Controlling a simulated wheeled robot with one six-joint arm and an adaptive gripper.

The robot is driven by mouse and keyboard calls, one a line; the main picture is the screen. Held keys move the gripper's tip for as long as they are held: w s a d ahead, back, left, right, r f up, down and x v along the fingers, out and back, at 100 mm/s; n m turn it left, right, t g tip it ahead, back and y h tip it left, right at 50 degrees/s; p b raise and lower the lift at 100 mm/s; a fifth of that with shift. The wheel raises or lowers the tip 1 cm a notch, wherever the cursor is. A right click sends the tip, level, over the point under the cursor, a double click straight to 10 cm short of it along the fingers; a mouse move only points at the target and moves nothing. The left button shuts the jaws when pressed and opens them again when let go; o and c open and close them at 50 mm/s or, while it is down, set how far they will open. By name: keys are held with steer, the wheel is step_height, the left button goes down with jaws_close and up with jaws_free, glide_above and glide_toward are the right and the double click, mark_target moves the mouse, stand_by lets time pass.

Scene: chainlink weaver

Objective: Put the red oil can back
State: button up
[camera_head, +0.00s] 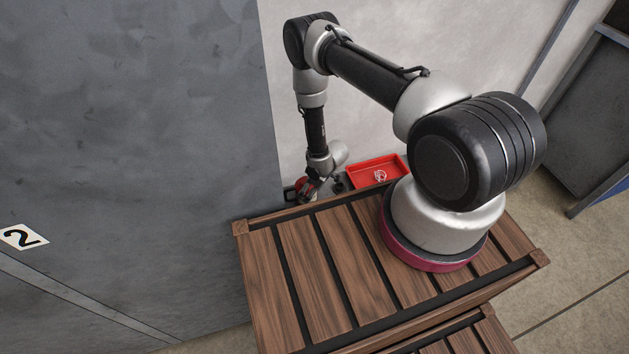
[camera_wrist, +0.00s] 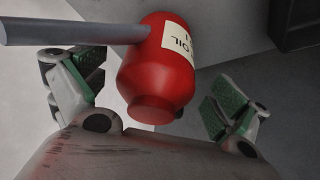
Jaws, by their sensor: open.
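The red oil can (camera_wrist: 158,78) shows large in the wrist view, with a cream label reading "OIL" and a grey tube reaching from it to the left edge. My gripper (camera_wrist: 150,88) is open, with one green-padded finger on each side of the can. Gaps show between the pads and the can, so it is not clasped. In the head view my gripper (camera_head: 309,190) is low beyond the far edge of the slatted wooden top, with a bit of red (camera_head: 302,183) beside it, partly hidden. What the can rests on is not clear.
A red tray (camera_head: 362,166) holding a small pale item lies right of my gripper, partly behind my arm. The slatted wooden top (camera_head: 300,270) is bare except for my arm's base. A grey panel marked "2" (camera_head: 130,130) stands close on the left; a pale wall is behind.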

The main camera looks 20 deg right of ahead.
steer(key=w+d+r+m+h, duration=0.1)
steer(key=d+r, duration=0.3)
steer(key=r, duration=1.2)
steer(key=w+d+r+m+t+h, duration=0.1)
steer(key=w+d+r+m, duration=0.15)
steer(key=r, duration=1.45)
steer(key=d+r+m+h, duration=0.1)
steer(key=d+r, duration=0.3)
steer(key=r, duration=1.2)
steer(key=s+d+r+m, duration=0.2)
steer(key=s+d+r, duration=0.1)
steer(key=s+r, duration=1.1)
steer(key=s+r+m, duration=0.1)
steer(key=s+r, duration=0.3)
steer(key=s, duration=0.4)
steer(key=s+r+m, duration=0.1)
steer(key=s+r, duration=0.3)
steer(key=s, duration=0.4)
steer(key=shift+s+d+r, duration=0.15)
steer(key=shift+s+d, duration=0.05)
steer(key=shift+s, duration=0.1)
steer(key=shift+m, duration=0.25)
